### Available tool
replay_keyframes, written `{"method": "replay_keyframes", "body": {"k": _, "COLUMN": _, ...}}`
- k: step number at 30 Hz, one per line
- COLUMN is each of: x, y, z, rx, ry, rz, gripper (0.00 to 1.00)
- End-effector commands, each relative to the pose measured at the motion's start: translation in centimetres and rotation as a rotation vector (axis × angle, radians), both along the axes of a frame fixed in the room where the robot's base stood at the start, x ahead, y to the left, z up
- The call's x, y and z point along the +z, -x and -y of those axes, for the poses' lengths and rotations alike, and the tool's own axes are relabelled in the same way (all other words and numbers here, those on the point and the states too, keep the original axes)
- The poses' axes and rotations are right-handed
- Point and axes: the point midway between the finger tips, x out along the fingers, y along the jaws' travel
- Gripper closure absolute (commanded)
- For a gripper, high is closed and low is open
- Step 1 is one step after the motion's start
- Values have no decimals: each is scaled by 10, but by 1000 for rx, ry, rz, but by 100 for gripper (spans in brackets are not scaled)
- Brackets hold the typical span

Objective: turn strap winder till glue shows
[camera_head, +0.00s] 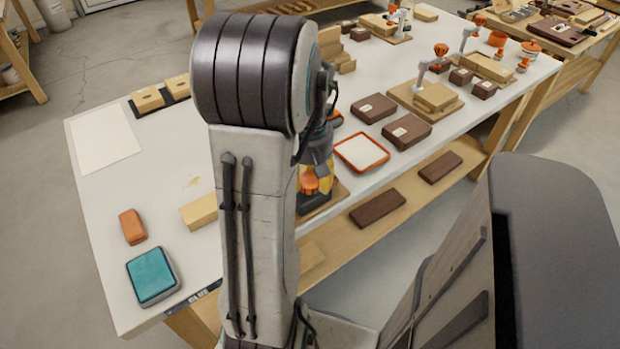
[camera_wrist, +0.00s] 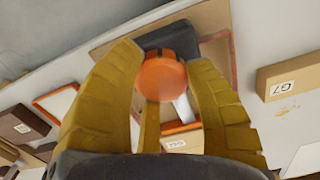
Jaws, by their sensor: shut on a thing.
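The strap winder's orange round knob (camera_wrist: 161,82) sits between the yellow fingers of my gripper (camera_wrist: 164,66) in the wrist view. The fingers are closed in around it. Behind the knob is a dark block (camera_wrist: 206,54) on a wooden board. In the head view the orange knob (camera_head: 309,182) shows low between my gripper's fingers (camera_head: 313,180), at the bench's near edge. My arm hides much of the winder there. I cannot make out any glue at the winder; a small white label (camera_wrist: 175,143) below the knob is too blurred to read.
An orange-rimmed white tray (camera_head: 361,152) and dark brown boxes (camera_head: 374,108) stand right of the winder. A pale wooden block (camera_head: 199,211), a teal pad (camera_head: 151,274) and an orange block (camera_head: 132,227) lie to the left. The bench's front edge carries a GLUE label (camera_head: 199,297).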

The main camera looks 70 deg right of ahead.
Motion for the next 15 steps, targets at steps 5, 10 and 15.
{"method": "replay_keyframes", "body": {"k": 5, "x": -2, "y": 1, "z": -6, "rx": -176, "ry": -19, "rz": -3, "gripper": 84}}
{"method": "replay_keyframes", "body": {"k": 10, "x": -2, "y": 1, "z": -6, "rx": -335, "ry": -19, "rz": -5, "gripper": 84}}
{"method": "replay_keyframes", "body": {"k": 15, "x": -3, "y": 0, "z": -7, "rx": -425, "ry": -19, "rz": -5, "gripper": 84}}
